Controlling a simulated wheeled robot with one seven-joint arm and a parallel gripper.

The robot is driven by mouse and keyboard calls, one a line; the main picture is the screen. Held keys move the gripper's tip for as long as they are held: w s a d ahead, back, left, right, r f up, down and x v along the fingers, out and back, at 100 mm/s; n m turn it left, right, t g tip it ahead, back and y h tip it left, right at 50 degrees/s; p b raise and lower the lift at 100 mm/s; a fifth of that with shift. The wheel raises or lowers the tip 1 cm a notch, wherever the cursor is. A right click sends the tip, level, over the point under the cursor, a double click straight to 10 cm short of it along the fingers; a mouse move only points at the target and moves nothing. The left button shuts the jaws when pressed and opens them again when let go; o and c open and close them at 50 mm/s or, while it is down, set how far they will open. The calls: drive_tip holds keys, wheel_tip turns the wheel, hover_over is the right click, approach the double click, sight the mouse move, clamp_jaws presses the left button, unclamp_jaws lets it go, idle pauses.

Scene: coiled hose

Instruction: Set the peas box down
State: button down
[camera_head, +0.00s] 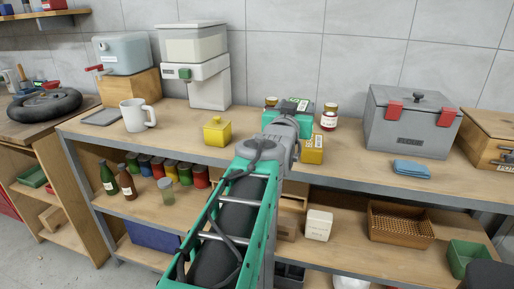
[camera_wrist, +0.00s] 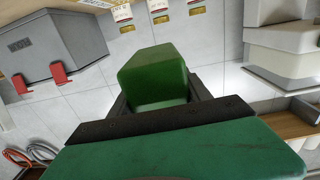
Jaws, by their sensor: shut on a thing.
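The green peas box (camera_wrist: 155,72) sits between the dark fingers of my gripper (camera_wrist: 158,95) in the wrist view. The gripper is shut on it. In the head view my gripper (camera_head: 290,108) is over the back middle of the workbench (camera_head: 251,142), mostly hidden behind my own wrist and teal arm. The box is hard to make out there, and I cannot tell whether its underside touches the bench.
A yellow labelled box (camera_head: 312,152) and a red-labelled jar (camera_head: 329,117) stand close to my gripper. A yellow lidded pot (camera_head: 217,132) and white mug (camera_head: 137,115) stand left. Bench space shows before the cooler.

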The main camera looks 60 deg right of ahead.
drive_tip(key=w+d+f+b, duration=0.1)
drive_tip(key=w+f, duration=0.2)
drive_tip(key=w, duration=0.1)
drive_tip(key=w+d+f+b, duration=0.1)
drive_tip(key=w+f, duration=0.3)
drive_tip(key=w+d+f+b, duration=0.1)
drive_tip(key=w+d+f, duration=0.1)
drive_tip(key=w+f, duration=0.2)
drive_tip(key=shift+w+f, duration=0.25)
drive_tip(key=shift+w, duration=0.3)
drive_tip(key=shift+w+f, duration=0.1)
drive_tip(key=shift+f, duration=0.35)
drive_tip(key=shift+f+b, duration=0.15)
drive_tip(key=shift+b, duration=0.15)
drive_tip(key=c, duration=0.9)
unclamp_jaws()
drive_tip(key=shift+f, duration=0.15)
drive_tip(key=shift+c, duration=0.2)
drive_tip(key=o, duration=0.5)
drive_tip(key=shift+c, duration=0.2)
drive_tip(key=shift+r+p, duration=0.25)
drive_tip(key=shift+p, duration=0.2)
